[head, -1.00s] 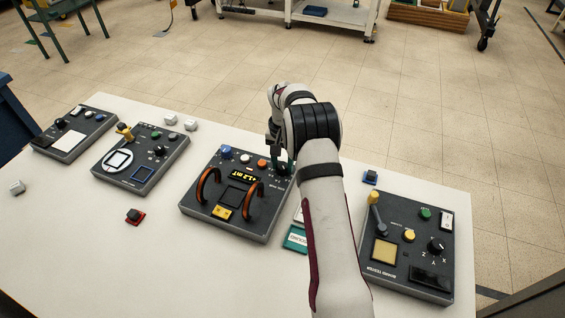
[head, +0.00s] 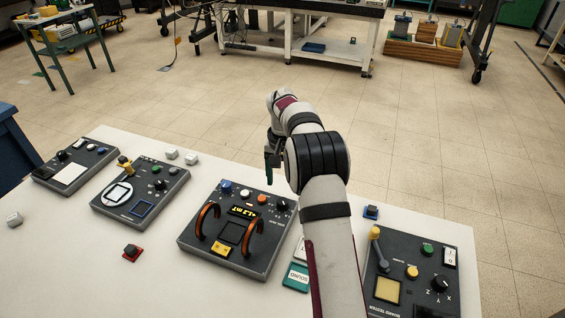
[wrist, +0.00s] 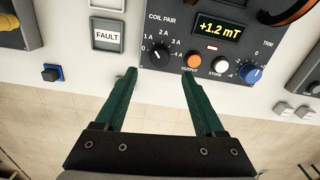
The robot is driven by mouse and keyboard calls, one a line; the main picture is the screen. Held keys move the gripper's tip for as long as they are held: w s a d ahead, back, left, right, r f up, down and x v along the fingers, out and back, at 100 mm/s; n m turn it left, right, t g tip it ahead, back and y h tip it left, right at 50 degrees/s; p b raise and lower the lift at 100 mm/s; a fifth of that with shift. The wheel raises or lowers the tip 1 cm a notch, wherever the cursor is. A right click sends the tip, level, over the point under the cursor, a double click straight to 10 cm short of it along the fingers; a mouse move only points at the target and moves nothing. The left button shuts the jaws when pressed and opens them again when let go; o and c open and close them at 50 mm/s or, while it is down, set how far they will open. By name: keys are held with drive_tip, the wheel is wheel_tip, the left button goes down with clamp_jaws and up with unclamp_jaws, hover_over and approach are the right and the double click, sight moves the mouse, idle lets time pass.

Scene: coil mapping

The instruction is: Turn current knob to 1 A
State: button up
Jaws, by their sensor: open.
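The coil pair panel (head: 185,238) is a dark box with two orange coils and a display reading +1.2 mT. Its black current knob (wrist: 159,55) has 0, 1 A, 2 A, 3 A and 4 A marked around it; it also shows at the panel's right corner in the head view (head: 283,205). I cannot tell surely which mark the pointer faces. My gripper (wrist: 159,75) has green fingers, spread apart and empty. In the wrist view the tips stand on either side of and below the knob. In the head view my gripper (head: 272,165) hangs above the panel, clear of the knob.
Beside the knob are an orange output button (wrist: 193,61), a white button (wrist: 221,65) and a blue trim knob (wrist: 251,74). A FAULT tile (wrist: 107,34) and a small blue-based switch (wrist: 52,73) lie nearby. The board tester (head: 440,262) stands at right.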

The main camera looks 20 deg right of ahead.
wheel_tip(320, 180, up, 8)
drive_tip(key=shift+r, duration=0.1)
idle(0.4)
drive_tip(key=s+a+r+n, duration=0.1)
drive_tip(key=s+a+r, duration=0.25)
drive_tip(key=s, duration=0.25)
drive_tip(key=s+a+r+y, duration=0.1)
drive_tip(key=s+a+r, duration=0.1)
drive_tip(key=s+a, duration=0.3)
drive_tip(key=s+a+r+n, duration=0.1)
drive_tip(key=s+a+r, duration=0.15)
drive_tip(key=s, duration=0.55)
drive_tip(key=s+a+f, duration=0.3)
drive_tip(key=s, duration=0.6)
drive_tip(key=s+a+f, duration=0.3)
drive_tip(key=s, duration=0.6)
drive_tip(key=shift+s+a+f+y, duration=0.15)
drive_tip(key=shift+s+f+y, duration=0.1)
drive_tip(key=shift+f+y, duration=0.15)
